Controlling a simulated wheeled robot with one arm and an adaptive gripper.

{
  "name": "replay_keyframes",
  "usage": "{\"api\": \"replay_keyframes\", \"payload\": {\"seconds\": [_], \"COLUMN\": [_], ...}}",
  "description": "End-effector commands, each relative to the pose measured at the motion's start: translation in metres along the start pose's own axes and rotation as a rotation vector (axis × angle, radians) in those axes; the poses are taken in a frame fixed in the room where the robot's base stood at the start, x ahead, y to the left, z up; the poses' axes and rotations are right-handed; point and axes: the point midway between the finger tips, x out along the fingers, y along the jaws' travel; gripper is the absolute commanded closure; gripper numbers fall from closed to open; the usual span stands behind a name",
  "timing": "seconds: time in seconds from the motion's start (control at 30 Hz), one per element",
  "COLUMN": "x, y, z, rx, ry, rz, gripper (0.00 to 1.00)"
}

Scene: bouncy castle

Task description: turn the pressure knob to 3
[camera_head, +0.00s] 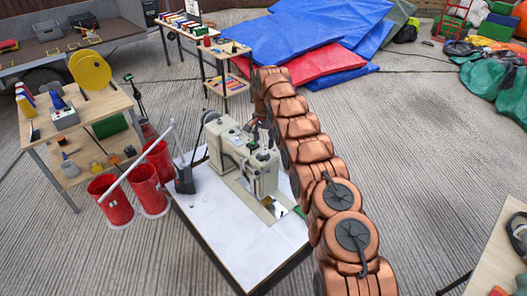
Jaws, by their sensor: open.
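A cream sewing machine (232,150) stands on a white-topped table (225,222) in the middle of the head view. Small dark knobs and fittings (262,155) show on top of its head at the right end. I cannot tell which is the pressure knob, and no numbers are readable. My copper arm runs up from the bottom right, along the right side of the machine, and bends over behind it. My gripper (264,128) shows only as small dark parts just above the machine head, partly hidden by the arm. It looks open, and I see nothing between its fingers.
Red buckets (115,205) stand left of the table, beside a wooden workbench (95,112). A shelf unit (205,48) with small items stands behind. Blue and red folded sheets (300,45) lie at the back. Another table edge (500,255) is at right. Concrete floor between is clear.

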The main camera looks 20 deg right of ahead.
Motion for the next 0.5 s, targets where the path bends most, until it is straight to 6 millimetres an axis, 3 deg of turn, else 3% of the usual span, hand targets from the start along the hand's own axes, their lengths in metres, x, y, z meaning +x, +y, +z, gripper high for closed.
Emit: {"api": "replay_keyframes", "payload": {"seconds": [0.3, 0.5], "x": [0.044, 0.058], "y": [0.001, 0.0], "z": [0.0, 0.001], "rx": [-0.001, -0.002], "ry": [-0.001, 0.0], "rz": [0.001, -0.001], "gripper": [0.41, 0.41]}}
